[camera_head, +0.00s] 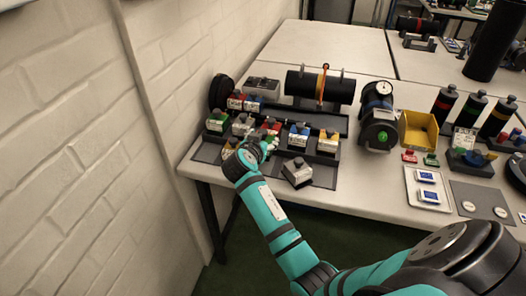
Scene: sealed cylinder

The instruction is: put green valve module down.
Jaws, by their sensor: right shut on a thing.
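My right gripper (264,145), at the end of the teal arm, is low over the dark module rack at the near left of the table. It is shut on a small module that is mostly hidden by the fingers; a little green shows beside them. My left gripper is not in view.
Modules with red, blue (299,135) and yellow (328,142) tops stand close around the gripper. A grey-topped module (297,172) sits in front. A black cylinder (320,87) lies behind. A yellow bin (418,132) stands to the right.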

